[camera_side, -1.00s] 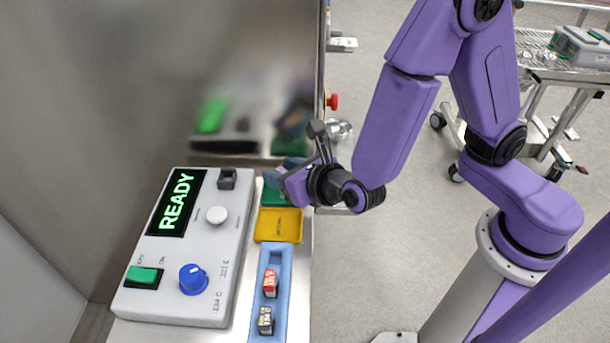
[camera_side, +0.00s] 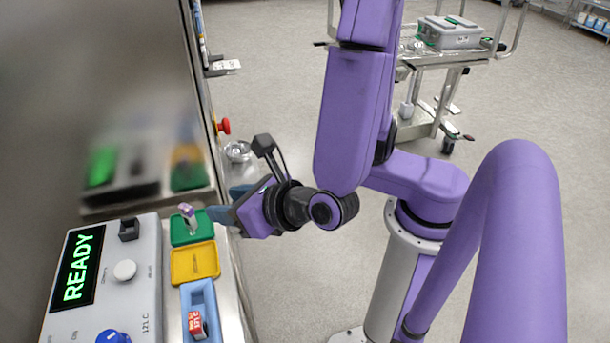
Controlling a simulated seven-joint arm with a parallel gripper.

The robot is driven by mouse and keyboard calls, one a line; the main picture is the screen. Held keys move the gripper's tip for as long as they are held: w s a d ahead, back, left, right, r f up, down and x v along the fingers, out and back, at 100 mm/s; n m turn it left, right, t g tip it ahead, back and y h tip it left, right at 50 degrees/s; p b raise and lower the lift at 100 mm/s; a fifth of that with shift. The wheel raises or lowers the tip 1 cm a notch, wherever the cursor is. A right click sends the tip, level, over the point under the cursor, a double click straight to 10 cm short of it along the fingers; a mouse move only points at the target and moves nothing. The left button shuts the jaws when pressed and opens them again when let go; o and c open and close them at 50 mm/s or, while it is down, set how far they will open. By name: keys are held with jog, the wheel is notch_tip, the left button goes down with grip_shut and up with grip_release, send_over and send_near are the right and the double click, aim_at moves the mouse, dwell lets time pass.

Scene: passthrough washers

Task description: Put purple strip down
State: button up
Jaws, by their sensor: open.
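The purple strip (camera_side: 187,210) is a small, pale piece with a purple top. It appears at the green tray (camera_side: 178,234), upright or slightly tilted; I cannot tell exactly how its foot rests. My gripper (camera_side: 212,214) comes in from the right, low over the right side of the green tray, with its fingertips close beside the strip. The jaws are open. Whether a fingertip still touches the strip is too small to tell.
A yellow tray (camera_side: 194,263) and a blue tray (camera_side: 201,296) with a red-and-white block (camera_side: 197,325) lie nearer. The grey control box (camera_side: 143,255) reading READY stands on the left. A metal wall (camera_side: 110,100) rises behind.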

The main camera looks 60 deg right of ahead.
jog(key=s+d+m+g+h, duration=0.35)
jog(key=d+m+g, duration=0.35)
jog(key=d+m, duration=0.55)
jog(key=s+d+r+m+g+y, duration=0.1)
jog(key=s+m+g+y, duration=0.3)
jog(key=s+m, duration=0.5)
jog(key=shift+d+m+g, duration=0.45)
jog(key=shift+d+g, duration=0.25)
jog(key=shift+d, duration=0.05)
jog(key=shift+o, duration=0.3)
jog(key=shift+r+y, duration=0.1)
jog(key=shift+y, duration=0.15)
